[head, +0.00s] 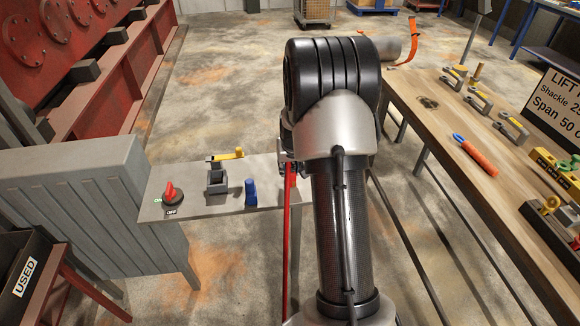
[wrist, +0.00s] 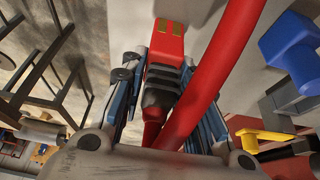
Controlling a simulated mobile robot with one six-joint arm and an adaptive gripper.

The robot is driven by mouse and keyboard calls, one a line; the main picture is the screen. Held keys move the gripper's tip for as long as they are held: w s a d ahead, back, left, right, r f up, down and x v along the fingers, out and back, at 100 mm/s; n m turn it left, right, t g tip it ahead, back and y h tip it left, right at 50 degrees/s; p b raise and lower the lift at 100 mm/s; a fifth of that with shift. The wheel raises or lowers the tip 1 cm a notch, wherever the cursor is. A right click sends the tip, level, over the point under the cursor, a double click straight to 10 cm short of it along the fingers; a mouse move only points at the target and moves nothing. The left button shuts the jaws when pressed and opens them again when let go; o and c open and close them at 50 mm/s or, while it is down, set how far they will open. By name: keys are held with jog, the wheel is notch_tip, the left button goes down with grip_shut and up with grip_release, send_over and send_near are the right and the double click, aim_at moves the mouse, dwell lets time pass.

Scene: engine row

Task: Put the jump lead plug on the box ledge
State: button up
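The jump lead plug (wrist: 166,45) is red with a black ribbed boot and brass-coloured contacts. It lies between the two fingers of my gripper (wrist: 165,75), which look shut on it. Its thick red cable (wrist: 222,70) loops past the fingers; in the head view the cable (head: 288,240) hangs down in front of the ledge. The grey box ledge (head: 222,222) sticks out from the grey box (head: 75,200). My gripper is at the ledge's right end, mostly hidden behind my arm in the head view. I cannot tell whether the plug touches the ledge.
On the ledge are a red rotary switch (head: 170,193), a dark grey holder (head: 216,182), a blue piece (head: 251,192) and a yellow-handled piece (head: 228,155). A wooden bench (head: 440,130) with shackles stands right. The ledge's front middle is bare.

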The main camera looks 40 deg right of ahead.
jog(key=o, duration=0.4)
jog(key=shift+r, duration=0.1)
